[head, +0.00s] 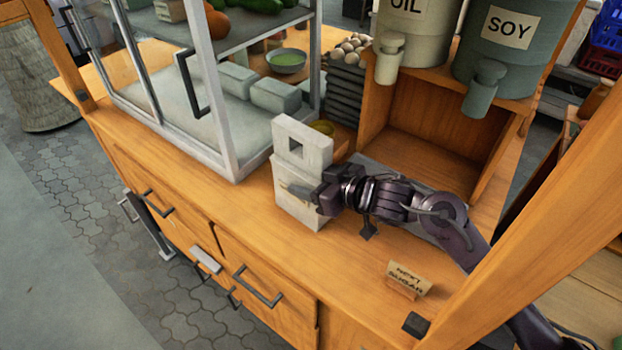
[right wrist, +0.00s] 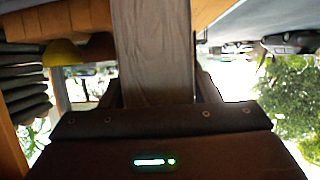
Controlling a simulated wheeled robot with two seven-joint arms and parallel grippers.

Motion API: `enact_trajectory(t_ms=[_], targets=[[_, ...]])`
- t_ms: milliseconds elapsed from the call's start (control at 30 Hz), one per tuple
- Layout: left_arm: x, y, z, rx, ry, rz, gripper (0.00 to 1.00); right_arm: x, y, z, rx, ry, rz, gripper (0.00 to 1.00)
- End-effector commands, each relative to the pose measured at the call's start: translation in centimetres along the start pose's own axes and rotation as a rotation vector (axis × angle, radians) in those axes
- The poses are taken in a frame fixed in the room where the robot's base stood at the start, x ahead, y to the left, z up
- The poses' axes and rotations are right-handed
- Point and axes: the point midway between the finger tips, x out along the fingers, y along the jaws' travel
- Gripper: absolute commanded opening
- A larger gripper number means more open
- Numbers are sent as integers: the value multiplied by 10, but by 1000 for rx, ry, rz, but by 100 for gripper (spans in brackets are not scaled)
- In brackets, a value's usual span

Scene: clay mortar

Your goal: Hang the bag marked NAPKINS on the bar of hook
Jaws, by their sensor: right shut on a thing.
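A pale, block-shaped bag (head: 303,144) with a square hole near its top is upright at the counter's front edge. My right gripper (head: 318,200) is shut on its lower part from the right and covers most of the marking on it, so I cannot read it. In the right wrist view the bag is a grey, cloth-like face (right wrist: 155,55) between the fingers (right wrist: 155,95). I cannot tell whether its base rests on the wood. Several dark bars show on the cart's front, one at the far left (head: 148,225); I cannot tell which is the hook. My left gripper is out of view.
A glass-sided case (head: 228,150) stands just left of the bag. An open wooden shelf (head: 425,150) carries OIL (head: 410,40) and SOY (head: 505,50) dispensers. A small card (head: 408,276) stands on the counter at right. Drawer handles (head: 258,286) stick out in front.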

Motion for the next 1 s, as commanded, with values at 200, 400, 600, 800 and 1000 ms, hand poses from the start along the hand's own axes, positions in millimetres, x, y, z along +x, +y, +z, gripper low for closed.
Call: enact_trajectory(t_ms=[200,400,600,800,1000], targets=[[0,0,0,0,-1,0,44,1,0,1,0,0,-1,78],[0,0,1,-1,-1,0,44,1,0,1,0,0,-1,78],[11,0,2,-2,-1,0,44,2,0,4,-1,1,0,78],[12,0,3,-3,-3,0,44,-31,0,2,-3,-2,1,78],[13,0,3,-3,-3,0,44,-64,-2,0,-1,-1,-1,78]])
